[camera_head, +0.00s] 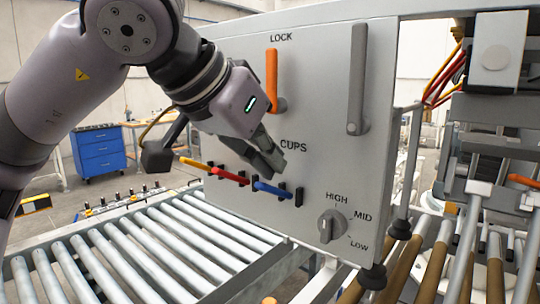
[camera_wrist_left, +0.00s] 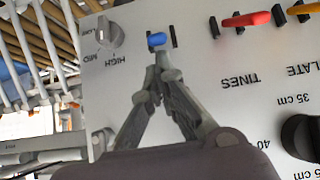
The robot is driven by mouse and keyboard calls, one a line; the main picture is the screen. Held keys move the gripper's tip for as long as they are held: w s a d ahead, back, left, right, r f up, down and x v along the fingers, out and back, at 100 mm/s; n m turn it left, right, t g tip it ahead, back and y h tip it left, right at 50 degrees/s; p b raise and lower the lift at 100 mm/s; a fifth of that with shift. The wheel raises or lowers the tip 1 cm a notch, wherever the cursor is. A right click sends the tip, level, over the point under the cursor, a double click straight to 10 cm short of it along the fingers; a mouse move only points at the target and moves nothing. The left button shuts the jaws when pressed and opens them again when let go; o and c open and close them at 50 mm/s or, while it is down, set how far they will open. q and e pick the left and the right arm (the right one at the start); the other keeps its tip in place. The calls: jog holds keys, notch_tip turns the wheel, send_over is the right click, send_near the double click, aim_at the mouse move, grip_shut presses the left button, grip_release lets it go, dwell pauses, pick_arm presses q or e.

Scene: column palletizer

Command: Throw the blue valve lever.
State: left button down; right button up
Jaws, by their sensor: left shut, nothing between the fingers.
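The blue valve lever (camera_head: 271,188) sits low on the grey control panel (camera_head: 321,100), to the right of the red lever (camera_head: 231,176) and the yellow lever (camera_head: 195,164). It points left and slightly up in the head view. My left gripper (camera_head: 275,171) is shut and empty, with its fingertips just above the blue lever. In the left wrist view the blue lever (camera_wrist_left: 157,40) shows just beyond the closed fingertips (camera_wrist_left: 161,66). I cannot tell whether they touch it. My right gripper is not in view.
An orange LOCK lever (camera_head: 271,75), a long grey lever (camera_head: 357,80) and a HIGH/MID/LOW knob (camera_head: 331,226) are also on the panel. A roller conveyor (camera_head: 130,250) runs below left. Machinery and brown rollers (camera_head: 440,255) stand at right. A blue cabinet (camera_head: 98,152) is behind.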

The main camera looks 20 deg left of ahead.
pick_arm(q)
jog(key=shift+s+f+b, duration=0.2)
jog(key=shift+f+b, duration=0.1)
jog(key=shift+b, duration=0.4)
jog(key=shift+s+a+t, duration=0.1)
jog(key=shift+t, duration=0.3)
jog(key=shift+s+f+b, duration=0.1)
jog(key=shift+b, duration=0.65)
notch_tip(320, 180, down, 5)
jog(key=s+a+t+h+b, duration=0.1)
jog(key=s+t+h+b, duration=0.3)
jog(key=b, duration=0.8)
notch_tip(320, 180, up, 4)
jog(key=t+y+p, duration=0.1)
jog(key=y+p, duration=0.1)
jog(key=p, duration=0.2)
jog(key=s+a+f+b, duration=0.3)
jog(key=s+a, duration=0.1)
jog(key=s, duration=0.5)
jog(key=shift+s+f, duration=0.15)
jog(key=shift+s, duration=0.25)
